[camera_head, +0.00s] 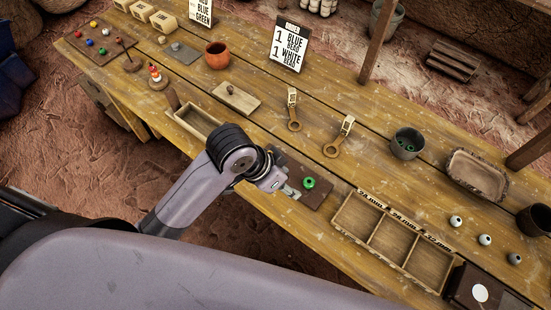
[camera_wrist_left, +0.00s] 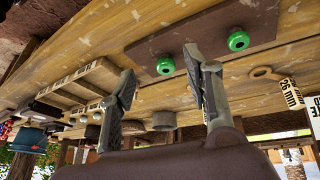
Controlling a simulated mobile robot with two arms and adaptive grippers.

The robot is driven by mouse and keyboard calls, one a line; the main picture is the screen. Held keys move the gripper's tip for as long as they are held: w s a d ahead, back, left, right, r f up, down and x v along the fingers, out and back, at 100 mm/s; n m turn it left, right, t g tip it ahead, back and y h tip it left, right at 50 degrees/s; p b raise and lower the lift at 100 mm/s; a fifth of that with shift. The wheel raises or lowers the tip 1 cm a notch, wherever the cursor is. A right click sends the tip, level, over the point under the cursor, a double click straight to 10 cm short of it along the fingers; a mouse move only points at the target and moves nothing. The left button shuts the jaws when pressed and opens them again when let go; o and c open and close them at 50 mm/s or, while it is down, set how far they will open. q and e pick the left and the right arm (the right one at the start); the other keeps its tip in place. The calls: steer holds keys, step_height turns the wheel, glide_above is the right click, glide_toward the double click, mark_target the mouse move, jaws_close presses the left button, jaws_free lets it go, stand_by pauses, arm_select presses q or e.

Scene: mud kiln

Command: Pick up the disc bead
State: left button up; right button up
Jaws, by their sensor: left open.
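A dark brown board (camera_head: 318,196) lies at the near edge of the table. A green ring-shaped bead (camera_head: 309,183) lies on it. In the left wrist view two green beads show on the board (camera_wrist_left: 205,38): one (camera_wrist_left: 165,66) appears between my fingers, and the other (camera_wrist_left: 238,41) is to the right of them. I cannot tell which is the disc bead. In the head view the second bead is hidden by my left gripper (camera_head: 287,192), which is over the board's left part. In the left wrist view my left gripper (camera_wrist_left: 160,60) is open with nothing held. My right gripper is out of view.
A three-compartment wooden tray (camera_head: 392,240) stands right of the board. An empty wooden tray (camera_head: 198,120) is to the left. Two ring gauges (camera_head: 332,150) and a dark cup (camera_head: 407,143) with green pieces lie behind. Bare tabletop shows between them.

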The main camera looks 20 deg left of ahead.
arm_select(q)
steer(key=w+d+r+m+g+y, duration=0.1)
steer(key=w+d+r+m+g, duration=0.1)
steer(key=w+r+m, duration=0.25)
steer(key=w+a+r+m+g+y, duration=0.1)
steer(key=w+a+r+y, duration=0.2)
steer(key=w+a+r, duration=0.35)
steer(key=f, duration=0.3)
steer(key=s+f+p, duration=0.1)
steer(key=f, duration=0.3)
steer(key=a+f, duration=0.1)
steer(key=f, duration=0.3)
steer(key=shift+s+f+p, duration=0.1)
steer(key=shift+s+p, duration=0.2)
steer(key=shift+s, duration=0.1)
step_height(320, 180, down, 4)
steer(key=shift+s+d+f+p, duration=0.1)
steer(key=shift+s+f+p, duration=0.05)
steer(key=shift+p, duration=0.5)
steer(key=shift+f, duration=0.45)
steer(key=shift+c, duration=0.6)
